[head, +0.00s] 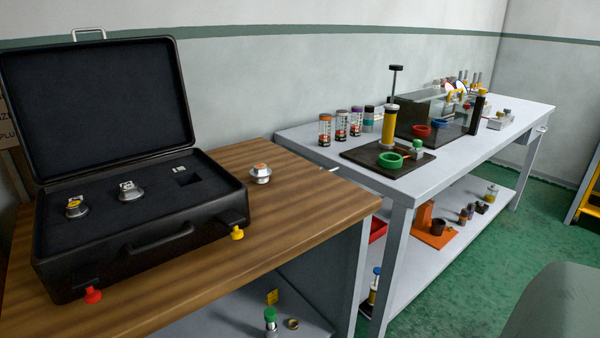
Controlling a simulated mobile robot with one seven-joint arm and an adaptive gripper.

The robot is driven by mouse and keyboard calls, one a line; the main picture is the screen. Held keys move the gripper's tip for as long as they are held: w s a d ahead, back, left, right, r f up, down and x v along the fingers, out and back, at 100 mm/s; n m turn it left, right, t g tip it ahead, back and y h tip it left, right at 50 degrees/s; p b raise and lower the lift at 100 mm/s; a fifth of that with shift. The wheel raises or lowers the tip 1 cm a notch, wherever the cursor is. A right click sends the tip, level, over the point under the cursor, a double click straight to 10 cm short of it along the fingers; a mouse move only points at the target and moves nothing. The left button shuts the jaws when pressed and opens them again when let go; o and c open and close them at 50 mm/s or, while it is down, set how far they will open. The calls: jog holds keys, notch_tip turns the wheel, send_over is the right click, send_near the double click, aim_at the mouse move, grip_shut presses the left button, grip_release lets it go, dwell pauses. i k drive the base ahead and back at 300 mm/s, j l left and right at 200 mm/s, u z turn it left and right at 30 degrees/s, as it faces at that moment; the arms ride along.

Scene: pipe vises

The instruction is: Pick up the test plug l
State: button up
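Three metal plugs are in view. A small metal piece (180,169) lies by a square recess in the foam. My gripper is not in view.
The case stands on a wooden bench (300,215), its lid raised at the back. A grey metal table (480,135) to the right holds a yellow pump (389,128), small bottles (325,130) and a dark clear-sided tank (425,115).

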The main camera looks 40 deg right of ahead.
aim_at(260, 174)
jog(key=z, duration=0.45)
jog(key=j+z, duration=0.15)
jog(key=z, duration=0.8)
